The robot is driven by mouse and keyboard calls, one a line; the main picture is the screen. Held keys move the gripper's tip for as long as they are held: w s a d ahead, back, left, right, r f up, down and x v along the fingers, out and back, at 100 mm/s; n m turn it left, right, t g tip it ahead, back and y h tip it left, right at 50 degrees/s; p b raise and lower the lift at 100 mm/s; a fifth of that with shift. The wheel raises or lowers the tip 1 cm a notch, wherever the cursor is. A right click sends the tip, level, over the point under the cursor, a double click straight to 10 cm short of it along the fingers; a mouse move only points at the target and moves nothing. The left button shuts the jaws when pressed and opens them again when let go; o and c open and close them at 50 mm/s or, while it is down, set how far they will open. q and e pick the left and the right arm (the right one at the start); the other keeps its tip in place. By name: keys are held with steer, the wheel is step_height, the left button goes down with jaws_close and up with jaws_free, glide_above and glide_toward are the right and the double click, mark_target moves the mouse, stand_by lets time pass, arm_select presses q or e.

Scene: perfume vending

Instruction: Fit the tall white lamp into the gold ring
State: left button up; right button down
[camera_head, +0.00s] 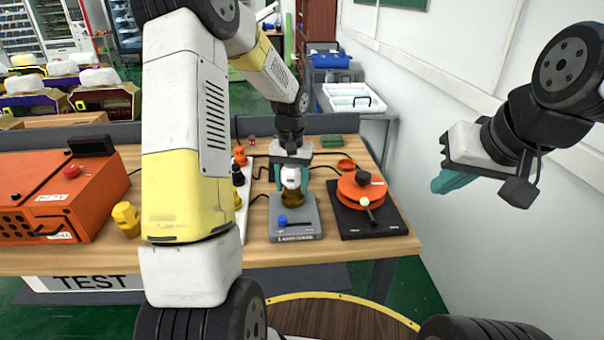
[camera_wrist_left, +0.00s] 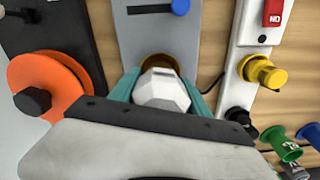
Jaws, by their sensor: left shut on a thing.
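The white lamp (camera_head: 291,177) is upright between the teal fingers of my left gripper (camera_head: 281,183), which is shut on it. In the left wrist view the lamp (camera_wrist_left: 162,90) shows its faceted white top between the fingers. The gold ring (camera_head: 292,199) is on a grey plate (camera_head: 296,229), directly below the lamp. In the left wrist view the ring's rim (camera_wrist_left: 157,60) shows behind the lamp. I cannot tell how deep the lamp's lower end sits in it. My right gripper (camera_head: 450,181) is away to the right, in the air by the white wall; its finger gap is unclear.
An orange disc on a black plate (camera_head: 385,226) stands right of the grey plate. A white strip with a yellow knob (camera_wrist_left: 262,72) is on the other side. An orange box (camera_head: 60,200) is at the table's left. The grey plate also has a blue knob (camera_head: 282,219).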

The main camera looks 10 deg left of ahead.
arm_select(q)
steer(key=shift+f, duration=0.8)
stand_by(0.4)
steer(key=shift+r, duration=2)
